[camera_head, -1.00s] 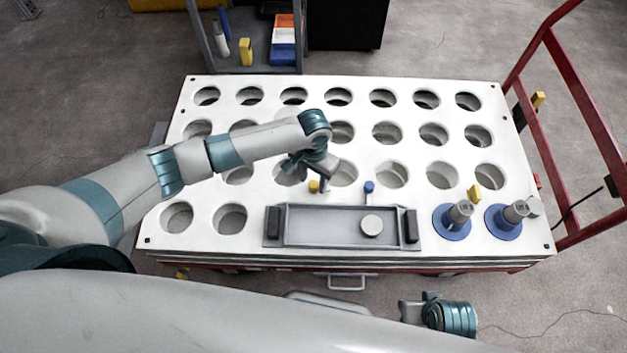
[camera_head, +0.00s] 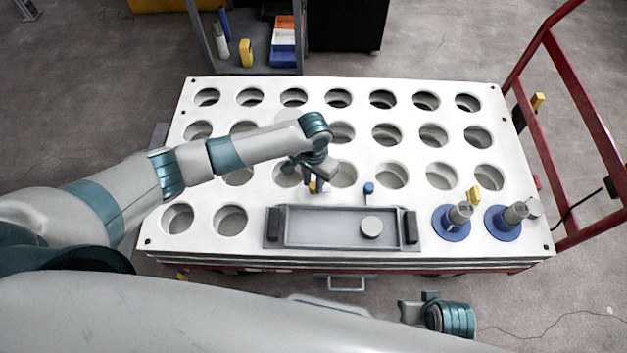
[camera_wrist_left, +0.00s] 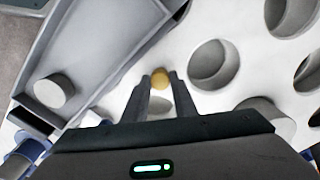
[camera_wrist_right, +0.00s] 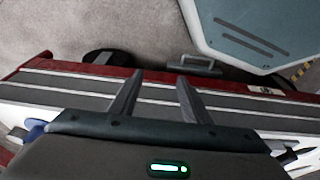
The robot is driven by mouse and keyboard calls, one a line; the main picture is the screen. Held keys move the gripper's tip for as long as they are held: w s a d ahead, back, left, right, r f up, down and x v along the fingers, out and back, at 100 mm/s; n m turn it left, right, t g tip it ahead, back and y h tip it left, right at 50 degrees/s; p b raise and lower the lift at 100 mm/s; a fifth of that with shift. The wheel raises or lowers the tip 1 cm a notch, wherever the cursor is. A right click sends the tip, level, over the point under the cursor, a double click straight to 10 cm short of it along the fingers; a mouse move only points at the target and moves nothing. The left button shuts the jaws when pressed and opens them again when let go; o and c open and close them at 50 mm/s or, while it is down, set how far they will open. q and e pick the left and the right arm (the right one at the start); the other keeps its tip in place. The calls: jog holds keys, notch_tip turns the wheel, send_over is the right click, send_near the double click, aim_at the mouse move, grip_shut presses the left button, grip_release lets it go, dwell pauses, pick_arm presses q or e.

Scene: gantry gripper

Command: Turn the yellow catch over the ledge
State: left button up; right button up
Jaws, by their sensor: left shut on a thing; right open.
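The yellow catch (camera_head: 312,188) stands on the white table just behind the grey tray (camera_head: 325,242), near its back ledge. Its round yellow top (camera_wrist_left: 160,78) shows in the left wrist view between the two fingertips. My left gripper (camera_head: 314,184) points down over it and is shut on it; in the head view the gripper partly hides the catch. A similar blue catch (camera_head: 369,188) stands to the right behind the same ledge. My right gripper (camera_head: 404,311) is open and empty, low in front of the table's front edge; its spread fingers (camera_wrist_right: 157,80) show in the right wrist view.
A grey disc (camera_head: 371,227) lies in the tray. Two blue-based grey posts (camera_head: 452,221) and a yellow block (camera_head: 474,194) stand at the right. Round holes (camera_head: 387,134) cover the white tabletop. A red rail (camera_head: 580,100) rises at the right.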

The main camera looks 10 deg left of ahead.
pick_arm(q)
jog(key=m+p, duration=0.3)
jog(key=shift+r, duration=0.2)
jog(key=m+p, duration=0.2)
jog(key=m, duration=0.1)
jog(key=shift+m, duration=0.4)
jog(key=m+p, duration=0.1)
jog(key=m, duration=0.1)
jog(key=shift+f+m, duration=0.1)
jog(key=shift+m, duration=0.2)
jog(key=m+p, duration=0.1)
jog(key=m, duration=0.1)
jog(key=shift+w+m, duration=0.1)
jog(key=shift+m, duration=0.3)
jog(key=m, duration=0.2)
jog(key=shift+m, duration=1.8)
pick_arm(e)
notch_tip(320, 180, down, 13)
jog(key=t, duration=0.1)
jog(key=shift+s+a+f, duration=0.2)
jog(key=shift+s+a, duration=0.1)
jog(key=shift+a, duration=0.15)
pick_arm(q)
jog(key=o, duration=1)
jog(key=shift+f, duration=0.1)
